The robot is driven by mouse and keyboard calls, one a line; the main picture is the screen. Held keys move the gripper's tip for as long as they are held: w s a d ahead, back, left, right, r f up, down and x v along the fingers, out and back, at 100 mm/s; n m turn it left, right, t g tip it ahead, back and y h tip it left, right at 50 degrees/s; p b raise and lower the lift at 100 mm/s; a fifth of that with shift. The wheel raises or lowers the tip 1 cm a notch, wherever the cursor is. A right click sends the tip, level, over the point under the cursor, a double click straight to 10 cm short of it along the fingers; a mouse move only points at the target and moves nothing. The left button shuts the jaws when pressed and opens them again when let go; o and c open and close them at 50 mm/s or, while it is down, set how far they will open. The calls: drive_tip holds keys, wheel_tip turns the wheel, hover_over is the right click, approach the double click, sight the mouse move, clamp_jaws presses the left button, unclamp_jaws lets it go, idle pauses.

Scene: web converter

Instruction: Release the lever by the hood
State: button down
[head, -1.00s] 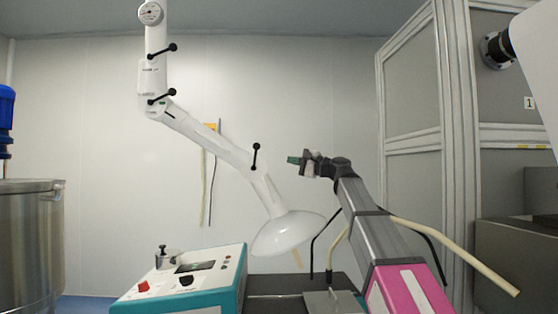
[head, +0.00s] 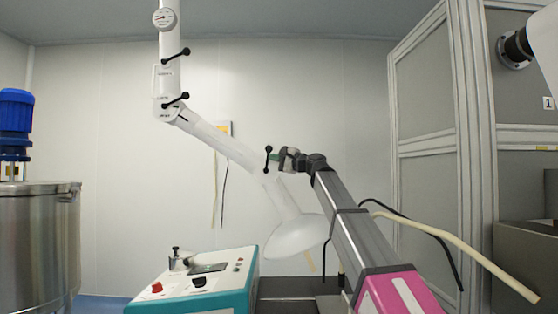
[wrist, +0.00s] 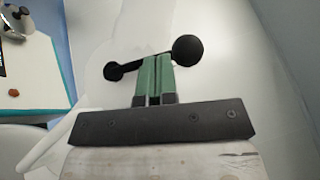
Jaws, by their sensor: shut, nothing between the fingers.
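The white hood (head: 300,237) hangs at the end of a jointed white extraction arm (head: 215,142). The lever by the hood (head: 268,158) is black with a ball at each end and sits on the lower arm section. My gripper (head: 277,158) is just right of it in the head view. In the wrist view my green fingers (wrist: 154,62) are closed together, with nothing between them. The lever shows there beyond the fingertips, its large ball (wrist: 188,49) right and its small ball (wrist: 112,71) left. The fingers hide part of its rod; I cannot tell whether they touch it.
Two more black levers are higher on the white arm, an upper one (head: 176,55) and a lower one (head: 174,101). A teal and white control box (head: 205,283) stands below. A steel drum (head: 40,240) is at left, and grey cabinet panels (head: 435,150) at right.

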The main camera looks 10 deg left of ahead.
idle(0.3)
drive_tip(key=a+h, duration=0.1)
drive_tip(key=n+g+h, duration=0.1)
drive_tip(key=a+r+n+h, duration=0.1)
drive_tip(key=shift+s+a, duration=0.3)
drive_tip(key=shift+s, duration=0.05)
idle(0.4)
drive_tip(key=r+v, duration=0.1)
drive_tip(key=v, duration=1.3)
drive_tip(key=shift+r, duration=0.35)
drive_tip(key=shift+a, duration=0.1)
